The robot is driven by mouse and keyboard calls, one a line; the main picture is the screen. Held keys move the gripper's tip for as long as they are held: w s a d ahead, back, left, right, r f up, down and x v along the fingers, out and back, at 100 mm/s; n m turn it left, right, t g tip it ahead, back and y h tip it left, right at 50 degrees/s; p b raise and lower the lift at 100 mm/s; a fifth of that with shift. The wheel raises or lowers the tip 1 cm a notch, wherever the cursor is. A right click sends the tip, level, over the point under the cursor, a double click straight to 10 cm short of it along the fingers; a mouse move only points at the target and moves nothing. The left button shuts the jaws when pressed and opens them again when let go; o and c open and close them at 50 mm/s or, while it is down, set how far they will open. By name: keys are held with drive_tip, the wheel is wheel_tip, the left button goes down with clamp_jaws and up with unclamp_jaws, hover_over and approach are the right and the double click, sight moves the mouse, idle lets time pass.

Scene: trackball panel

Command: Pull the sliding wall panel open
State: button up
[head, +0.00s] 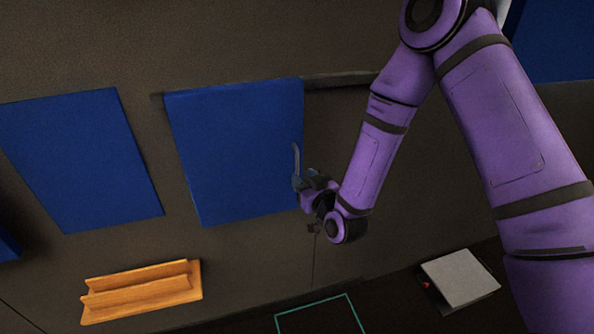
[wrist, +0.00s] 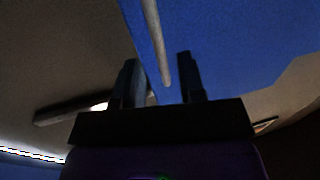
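The sliding wall panel (head: 235,150) is a blue slab hung on the wall in the middle of the head view; its blue face also fills the upper right of the wrist view (wrist: 245,45). A thin grey bar handle (head: 296,158) stands near its right edge. My gripper (head: 298,183) is at the lower end of this handle. In the wrist view, the two dark fingers of my gripper (wrist: 159,75) are apart, with the handle (wrist: 154,40) between them and gaps visible on both sides. Contact cannot be seen.
A dark rail (head: 340,80) runs right from the panel's top edge. Another blue panel (head: 82,160) is to the left. An orange shelf (head: 142,290) is at lower left, and a pale box (head: 460,278) at lower right. Bare wall lies right of the sliding panel, partly behind my arm.

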sight(298, 171)
drive_tip(key=shift+x, duration=2.15)
clamp_jaws()
